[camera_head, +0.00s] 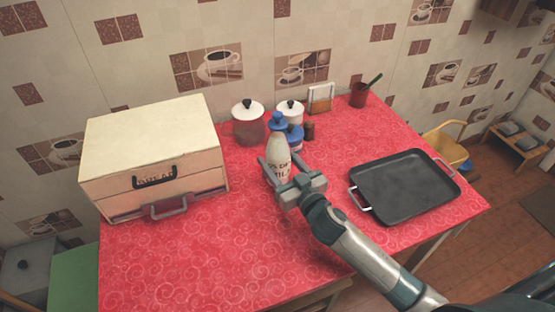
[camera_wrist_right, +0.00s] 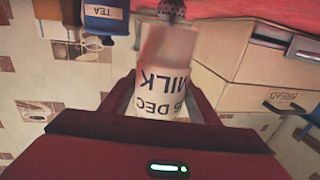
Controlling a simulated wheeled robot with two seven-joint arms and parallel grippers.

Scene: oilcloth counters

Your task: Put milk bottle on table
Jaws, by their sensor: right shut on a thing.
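A white milk bottle (camera_head: 278,149) with dark lettering and a blue top stands about upright over the red patterned table (camera_head: 225,262), left of the black pan. My right gripper (camera_head: 282,163) is shut around the bottle's sides. In the right wrist view, which is upside down, the bottle (camera_wrist_right: 165,62) sits between the fingers with MILK on its label. The gripper hides its lower part in the head view, so I cannot tell whether its base touches the table. My left gripper is not in view.
A cream bread box (camera_head: 150,140) stands at the left. A red jar (camera_head: 248,125), a blue tea canister (camera_head: 294,137) and a napkin holder (camera_head: 321,98) stand behind the bottle. A black pan (camera_head: 404,186) lies at the right. The table's front middle is clear.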

